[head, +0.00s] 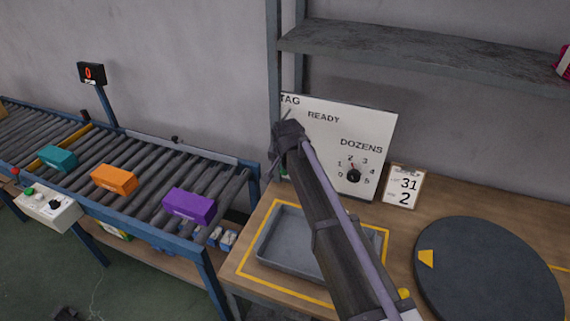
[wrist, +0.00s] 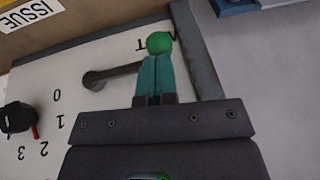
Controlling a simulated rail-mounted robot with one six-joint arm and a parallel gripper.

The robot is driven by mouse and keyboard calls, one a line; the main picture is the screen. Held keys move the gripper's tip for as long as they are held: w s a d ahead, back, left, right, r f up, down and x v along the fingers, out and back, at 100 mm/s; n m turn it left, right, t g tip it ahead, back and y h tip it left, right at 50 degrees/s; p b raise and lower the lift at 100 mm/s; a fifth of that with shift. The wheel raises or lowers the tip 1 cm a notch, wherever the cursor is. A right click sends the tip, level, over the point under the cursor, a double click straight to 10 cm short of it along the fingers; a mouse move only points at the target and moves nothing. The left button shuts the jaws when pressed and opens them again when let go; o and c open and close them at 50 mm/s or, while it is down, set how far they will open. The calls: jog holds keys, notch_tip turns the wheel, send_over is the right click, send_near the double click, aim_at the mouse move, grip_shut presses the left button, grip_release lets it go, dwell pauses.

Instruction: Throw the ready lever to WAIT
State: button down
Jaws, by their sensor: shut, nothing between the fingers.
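In the wrist view, which shows the board upside down, the ready lever (wrist: 112,75) is a grey arm on a round pivot. It points right and slightly up toward a green ball knob (wrist: 160,43). My gripper (wrist: 154,62) has teal fingers shut together with nothing between them. Their tips overlap the knob in the picture; whether they touch it I cannot tell. An upside-down letter T shows beside the knob, and the rest of that word is hidden. In the head view, the white board (head: 320,140) reads READY and DOZENS; my arm hides the lever.
The dozens dial (head: 353,176) is on the same board, also in the wrist view (wrist: 17,118). A grey tray (head: 262,247) lies below on the bench, beside a dark turntable (head: 490,270). A clipboard (head: 403,187) leans nearby. A shelf (head: 400,52) hangs above. A roller conveyor (head: 145,165) carries boxes at left.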

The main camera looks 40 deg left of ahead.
jog(key=p+v, duration=0.9)
jog(key=v, duration=0.1)
jog(key=shift+r, duration=0.3)
jog(key=s+d+m+g+h, duration=0.1)
jog(key=s+d, duration=0.1)
jog(key=d, duration=2.7)
jog(key=s+d+f+m+g+h, duration=0.1)
jog(key=s+d+m+g, duration=0.1)
jog(key=d, duration=2.8)
jog(key=shift+s+d+m+h, duration=0.2)
jog(key=shift+s+m+h, duration=0.15)
jog(key=shift+s, duration=0.2)
